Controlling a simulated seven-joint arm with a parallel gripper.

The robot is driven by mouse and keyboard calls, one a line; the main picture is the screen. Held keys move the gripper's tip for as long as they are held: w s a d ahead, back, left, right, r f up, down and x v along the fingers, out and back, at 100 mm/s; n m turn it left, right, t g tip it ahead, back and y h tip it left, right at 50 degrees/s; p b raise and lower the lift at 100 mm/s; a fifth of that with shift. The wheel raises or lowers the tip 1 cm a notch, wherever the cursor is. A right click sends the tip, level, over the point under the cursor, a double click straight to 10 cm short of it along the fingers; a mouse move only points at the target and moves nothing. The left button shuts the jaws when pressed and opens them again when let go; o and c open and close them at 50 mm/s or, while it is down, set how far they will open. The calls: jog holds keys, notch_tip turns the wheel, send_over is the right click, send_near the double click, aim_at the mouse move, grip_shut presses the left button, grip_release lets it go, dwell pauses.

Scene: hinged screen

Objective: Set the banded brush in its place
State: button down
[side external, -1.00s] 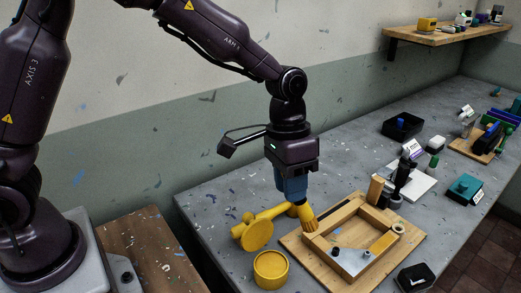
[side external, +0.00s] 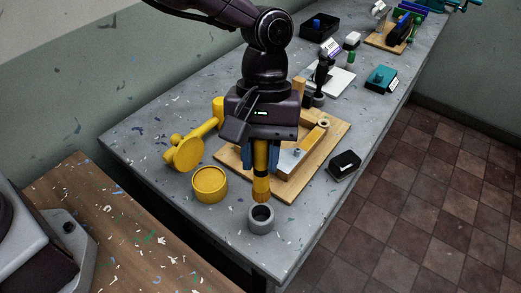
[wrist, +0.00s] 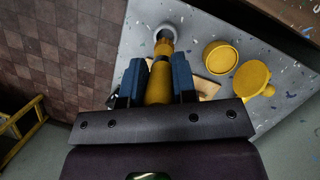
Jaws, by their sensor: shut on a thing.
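My gripper (side external: 261,153) is shut on the banded brush (side external: 261,168), a yellow brush with a dark band. It hangs about upright, yellow bristles down. In the side view the bristle end is just above or behind the rim of a grey round holder (side external: 262,220) with a dark opening, near the bench's front corner. In the wrist view the brush (wrist: 160,82) lies between the two blue fingers, and its bristles overlap the near rim of the holder (wrist: 170,29). I cannot tell whether the tip touches it. The fingers hide part of the handle.
A yellow round pot (side external: 210,186) and a yellow tool with a disc (side external: 187,154) stand left of the brush. A wooden board with a frame (side external: 318,160) lies behind my gripper. A black box (side external: 345,164) is to the right. The front right bench surface is clear.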

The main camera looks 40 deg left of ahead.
aim_at(261, 193)
jog(key=shift+f, duration=2.25)
jog(key=shift+f, duration=0.25)
jog(key=shift+f, duration=2.2)
jog(key=c, duration=0.8)
grip_release()
